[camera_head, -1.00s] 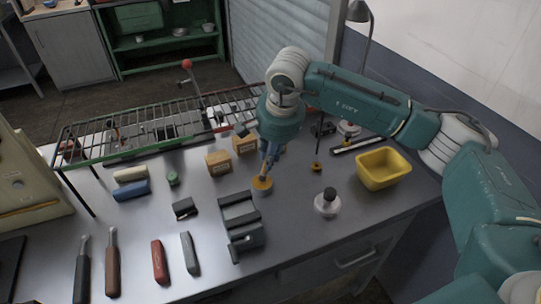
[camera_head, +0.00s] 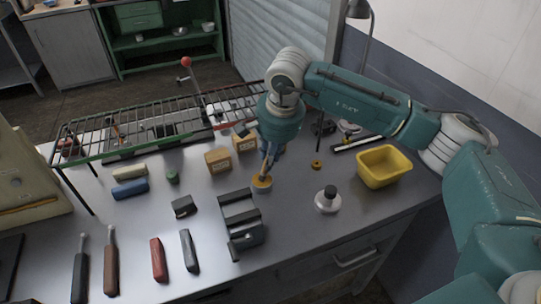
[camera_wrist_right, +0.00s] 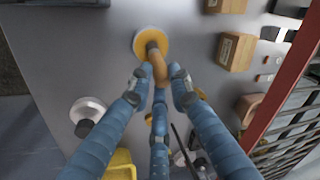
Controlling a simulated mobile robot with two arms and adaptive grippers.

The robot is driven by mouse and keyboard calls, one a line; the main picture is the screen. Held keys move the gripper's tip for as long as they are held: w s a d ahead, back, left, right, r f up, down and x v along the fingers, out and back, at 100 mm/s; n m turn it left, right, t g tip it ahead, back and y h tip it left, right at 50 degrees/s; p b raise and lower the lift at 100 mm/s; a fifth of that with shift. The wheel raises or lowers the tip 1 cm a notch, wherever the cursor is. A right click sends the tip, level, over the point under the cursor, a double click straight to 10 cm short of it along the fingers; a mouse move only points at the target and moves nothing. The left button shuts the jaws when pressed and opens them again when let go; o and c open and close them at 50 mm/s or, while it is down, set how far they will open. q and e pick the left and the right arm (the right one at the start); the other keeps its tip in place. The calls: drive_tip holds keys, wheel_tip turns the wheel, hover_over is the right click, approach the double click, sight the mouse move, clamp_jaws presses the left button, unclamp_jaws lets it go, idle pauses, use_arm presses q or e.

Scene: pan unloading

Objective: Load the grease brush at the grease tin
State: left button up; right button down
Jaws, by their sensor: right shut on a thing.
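The grease tin (camera_head: 262,186) is a small round orange-yellow tin on the grey bench, just behind the dark vise. In the right wrist view the tin (camera_wrist_right: 141,44) shows at the top with a pale rim. My right gripper (camera_head: 267,160) points down over the tin. In the wrist view the gripper (camera_wrist_right: 160,88) is shut on the grease brush (camera_wrist_right: 159,68), whose tan handle runs down to the tin. The brush's lower end is at the tin's opening; its bristles are hidden, so I cannot tell how deep they sit. My left gripper is out of view.
The vise (camera_head: 241,222) stands close in front of the tin. Two cardboard boxes (camera_head: 218,160) are behind it to the left. A yellow bin (camera_head: 383,167) and a white, black-topped container (camera_head: 327,200) stand right. A wire rack (camera_head: 140,135) crosses the back. The front right bench is clear.

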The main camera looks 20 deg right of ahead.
drive_tip(key=shift+f+b, duration=0.1)
drive_tip(key=shift+b, duration=0.2)
idle(1.3)
drive_tip(key=shift+r+p, duration=1.7)
drive_tip(key=shift+r, duration=1.9)
drive_tip(key=shift+s, duration=0.1)
